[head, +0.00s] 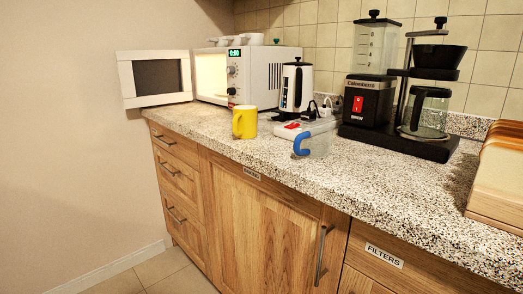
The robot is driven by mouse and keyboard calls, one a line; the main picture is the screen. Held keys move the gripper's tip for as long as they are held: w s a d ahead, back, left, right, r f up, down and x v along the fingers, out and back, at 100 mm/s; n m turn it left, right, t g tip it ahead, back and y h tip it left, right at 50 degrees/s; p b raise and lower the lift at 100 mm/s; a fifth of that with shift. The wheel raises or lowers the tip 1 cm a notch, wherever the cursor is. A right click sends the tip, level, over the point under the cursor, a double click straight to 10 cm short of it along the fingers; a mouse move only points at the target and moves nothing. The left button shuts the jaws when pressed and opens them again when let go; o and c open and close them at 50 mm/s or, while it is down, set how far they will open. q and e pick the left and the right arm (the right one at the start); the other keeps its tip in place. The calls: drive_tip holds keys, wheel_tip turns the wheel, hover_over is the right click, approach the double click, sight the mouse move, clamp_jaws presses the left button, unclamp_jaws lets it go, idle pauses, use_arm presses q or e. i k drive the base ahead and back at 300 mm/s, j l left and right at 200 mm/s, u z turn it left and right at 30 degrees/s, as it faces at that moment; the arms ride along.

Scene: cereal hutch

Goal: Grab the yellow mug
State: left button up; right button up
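The yellow mug (246,122) stands upright on the speckled countertop (200,130), near its front edge, with its handle turned to the left. It is in front of the microwave and left of a clear container with a blue handle. Nothing is holding it. I cannot see inside the mug. Neither of my grippers shows in the head view.
The microwave (275,75) has its door (155,77) swung open at left. A kettle (296,87), the blue-handled container (316,142) and a coffee maker (370,102) stand right of the mug. A wooden box (500,175) sits far right. Counter left of the mug is clear.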

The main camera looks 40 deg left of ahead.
sight(244, 122)
drive_tip(key=j+u, duration=0.1)
drive_tip(key=u, duration=0.35)
drive_tip(key=i+j+u, duration=0.1)
drive_tip(key=u, duration=0.75)
